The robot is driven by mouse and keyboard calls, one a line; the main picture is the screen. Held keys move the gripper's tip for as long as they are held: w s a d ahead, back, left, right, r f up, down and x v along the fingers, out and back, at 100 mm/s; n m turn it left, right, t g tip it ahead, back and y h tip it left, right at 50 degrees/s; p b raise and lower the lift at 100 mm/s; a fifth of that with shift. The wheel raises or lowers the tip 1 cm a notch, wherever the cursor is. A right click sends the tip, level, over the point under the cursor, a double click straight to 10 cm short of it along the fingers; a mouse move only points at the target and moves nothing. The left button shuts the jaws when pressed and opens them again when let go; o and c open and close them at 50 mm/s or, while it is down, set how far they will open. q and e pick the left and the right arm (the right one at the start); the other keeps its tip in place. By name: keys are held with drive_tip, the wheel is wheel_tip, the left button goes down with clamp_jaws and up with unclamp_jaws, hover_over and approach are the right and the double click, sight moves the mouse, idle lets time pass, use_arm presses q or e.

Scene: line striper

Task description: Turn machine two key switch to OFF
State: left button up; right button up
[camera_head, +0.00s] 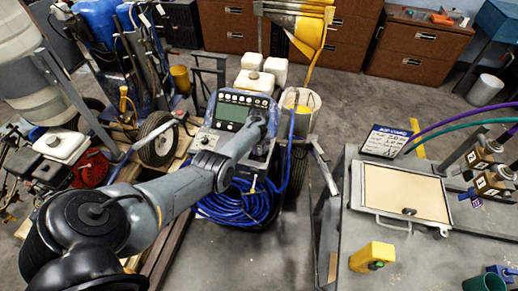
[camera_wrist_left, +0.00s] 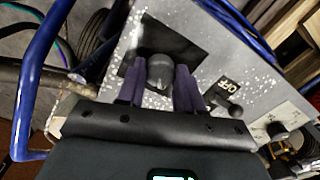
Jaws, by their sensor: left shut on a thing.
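The striping machine (camera_head: 232,112) stands in the middle of the head view, with a grey-green display on its control panel. My left arm reaches over it and my left gripper (camera_head: 262,125) is at the panel's right side, covering what lies under it. In the left wrist view, my left gripper (camera_wrist_left: 160,92) has its two purple-grey fingers on either side of a dark rounded knob (camera_wrist_left: 160,70), apparently the key switch, and is shut on it. The knob sits on a black plate on the speckled grey panel (camera_wrist_left: 200,45). Its exact setting cannot be read. My right gripper is not in view.
Blue tubing (camera_wrist_left: 35,75) runs left of the panel. A coiled blue hose (camera_head: 240,203) hangs on the machine. A metal cart (camera_head: 350,230) stands to the right, with open floor behind it.

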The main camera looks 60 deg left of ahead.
sight(259, 150)
use_arm(q)
drive_tip(key=shift+n, duration=0.3)
drive_tip(key=o, duration=1)
drive_tip(key=shift+o, duration=0.2)
drive_tip(key=shift+r+p, duration=0.35)
drive_tip(key=shift+r, duration=0.2)
wheel_tip(259, 150, up, 10)
drive_tip(key=p, duration=0.3)
drive_tip(key=shift+f, duration=0.15)
